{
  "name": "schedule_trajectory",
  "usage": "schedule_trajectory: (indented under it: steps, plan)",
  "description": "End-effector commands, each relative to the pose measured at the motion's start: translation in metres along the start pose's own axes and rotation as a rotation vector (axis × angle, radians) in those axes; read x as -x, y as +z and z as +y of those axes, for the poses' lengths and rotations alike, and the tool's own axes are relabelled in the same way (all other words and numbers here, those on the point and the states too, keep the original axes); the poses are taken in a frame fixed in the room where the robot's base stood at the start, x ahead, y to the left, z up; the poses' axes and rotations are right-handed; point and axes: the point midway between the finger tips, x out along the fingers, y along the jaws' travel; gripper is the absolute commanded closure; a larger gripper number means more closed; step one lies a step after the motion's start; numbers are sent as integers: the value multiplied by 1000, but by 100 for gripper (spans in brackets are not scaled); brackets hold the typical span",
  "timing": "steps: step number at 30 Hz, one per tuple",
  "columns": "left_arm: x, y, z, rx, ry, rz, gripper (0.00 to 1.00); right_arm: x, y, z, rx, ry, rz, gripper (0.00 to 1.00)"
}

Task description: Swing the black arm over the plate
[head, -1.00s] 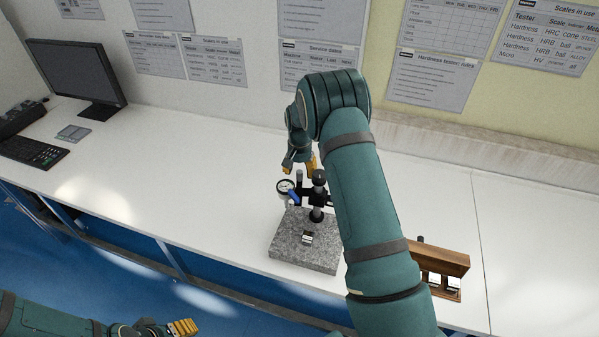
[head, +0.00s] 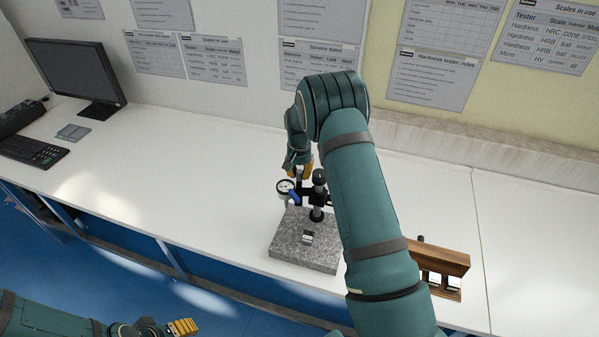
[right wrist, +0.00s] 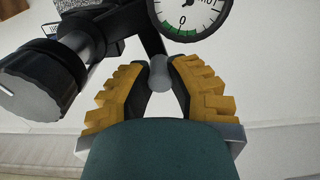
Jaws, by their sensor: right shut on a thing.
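The granite plate (head: 303,248) lies near the bench's front edge, with a small metal block (head: 308,237) on it. A dark upright post with a black knob (head: 319,175) stands at its back. The black arm (head: 307,194) reaches left from the post to a round dial gauge (head: 285,187), beyond the plate's back left. My right gripper (head: 299,171) is behind the gauge stand. In the right wrist view its yellow-backed fingers (right wrist: 160,80) are shut on a grey round-ended handle (right wrist: 160,73) by the black arm (right wrist: 149,36). My left gripper (head: 184,327) hangs low at left; its opening is unclear.
A wooden rack (head: 440,264) stands right of the plate, partly behind my right forearm. A monitor (head: 77,76) and keyboard (head: 30,151) are at the far left. The bench (head: 180,175) between them and the plate is clear.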

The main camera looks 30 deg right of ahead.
Motion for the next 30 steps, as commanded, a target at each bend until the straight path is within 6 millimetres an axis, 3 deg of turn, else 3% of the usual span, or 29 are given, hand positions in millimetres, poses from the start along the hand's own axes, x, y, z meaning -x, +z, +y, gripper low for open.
schedule_trajectory:
  steps: [8, 30]
  plan:
    - [-8, 1, -3, 1, -1, 1, 45, -2, 12, -5, 149, -1, -3, 100]
    - [-36, 4, -13, 1, -6, 2, 45, -2, 64, -3, 840, -1, -3, 100]
